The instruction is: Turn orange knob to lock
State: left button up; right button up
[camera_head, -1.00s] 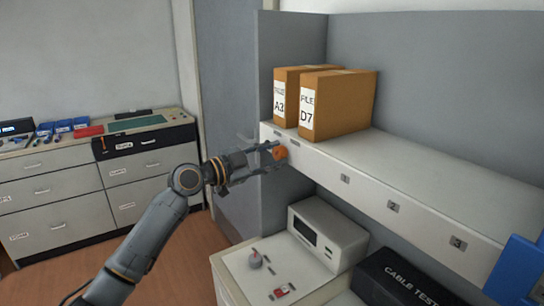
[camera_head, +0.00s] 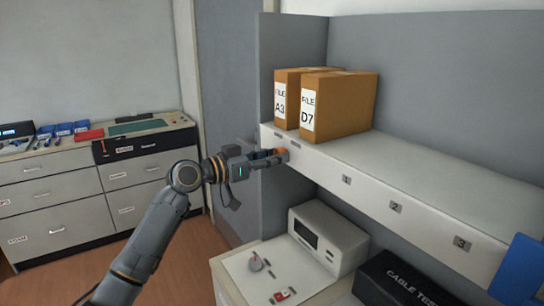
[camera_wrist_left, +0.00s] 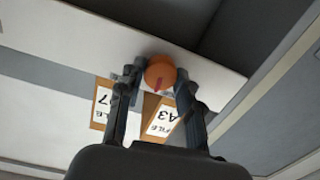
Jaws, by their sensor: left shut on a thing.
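The orange knob (camera_head: 281,151) sits on the front face of the white shelf, near its left end and below the file boxes. In the left wrist view the round knob (camera_wrist_left: 160,72) shows a dark red pointer mark on its face. My left gripper (camera_head: 277,157) is at the shelf front with its fingers shut on the knob. In the left wrist view the fingertips (camera_wrist_left: 160,78) lie on either side of the knob. The fingers partly hide the knob in the head view. My right gripper is not in view.
Two brown file boxes, A3 (camera_head: 287,86) and D7 (camera_head: 340,102), stand on the shelf (camera_head: 420,185) above the knob. A white device (camera_head: 328,238) and a black cable tester box (camera_head: 400,282) sit below. A drawer cabinet (camera_head: 60,190) stands at the left.

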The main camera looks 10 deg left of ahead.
pick_arm(q)
jog(key=n, duration=0.1)
jog(key=n+p, duration=0.1)
jog(key=n, duration=0.1)
jog(key=shift+r+n, duration=0.3)
jog(key=shift+r, duration=0.1)
jog(key=shift+a+n+p, duration=0.1)
jog(key=shift+n+p, duration=0.65)
jog(key=shift+n, duration=1.15)
jog(key=shift+h, duration=0.3)
jog(key=o, duration=0.9)
jog(key=shift+w, duration=0.1)
jog(key=shift+o, duration=1.3)
jog(key=shift+f, duration=0.1)
jog(key=v, duration=1.1)
jog(key=shift+s+a, duration=0.2)
jog(key=shift+s, duration=0.05)
